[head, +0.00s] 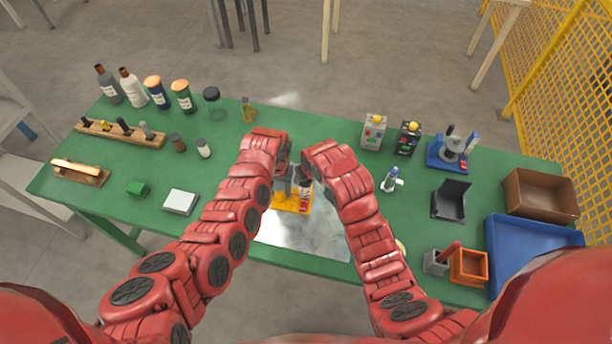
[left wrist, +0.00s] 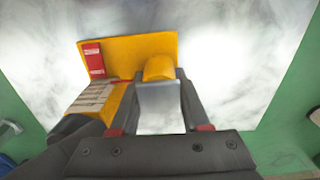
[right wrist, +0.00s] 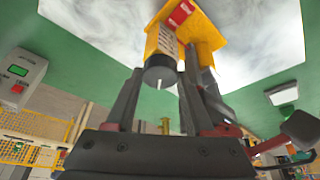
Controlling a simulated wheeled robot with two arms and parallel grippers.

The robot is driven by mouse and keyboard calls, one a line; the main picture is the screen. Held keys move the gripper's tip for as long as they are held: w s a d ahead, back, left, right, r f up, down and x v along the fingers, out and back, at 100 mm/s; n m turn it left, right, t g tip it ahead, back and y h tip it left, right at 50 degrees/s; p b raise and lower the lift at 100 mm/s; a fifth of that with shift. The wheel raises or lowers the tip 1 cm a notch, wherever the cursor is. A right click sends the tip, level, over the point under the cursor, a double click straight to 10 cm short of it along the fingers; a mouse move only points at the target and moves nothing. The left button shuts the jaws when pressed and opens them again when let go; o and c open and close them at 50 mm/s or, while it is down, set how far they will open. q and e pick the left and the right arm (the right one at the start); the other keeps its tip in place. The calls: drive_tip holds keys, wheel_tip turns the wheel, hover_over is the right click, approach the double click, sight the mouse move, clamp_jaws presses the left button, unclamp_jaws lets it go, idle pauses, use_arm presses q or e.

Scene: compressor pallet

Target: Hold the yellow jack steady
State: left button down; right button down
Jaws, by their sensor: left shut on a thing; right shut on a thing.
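The yellow jack (head: 288,206) stands on a shiny pale sheet at the table's middle, between my two grippers. In the left wrist view the jack's flat yellow plate (left wrist: 130,52) bears a red label. My left gripper (head: 283,186) is shut on the jack's rounded yellow part (left wrist: 158,68). In the right wrist view the jack's yellow body (right wrist: 198,38) ends in a dark round part (right wrist: 160,74). My right gripper (right wrist: 158,92) is shut with its fingers at either side of that dark part. My right arm partly hides its fingers in the head view.
A blue tray (head: 530,235), a brown bin (head: 541,192) and an orange box (head: 468,267) stand at right. A white box (head: 180,202) lies left.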

idle(0.3)
drive_tip(key=shift+c, duration=1.3)
unclamp_jaws()
drive_tip(key=v, duration=0.8)
drive_tip(key=shift+d, duration=0.1)
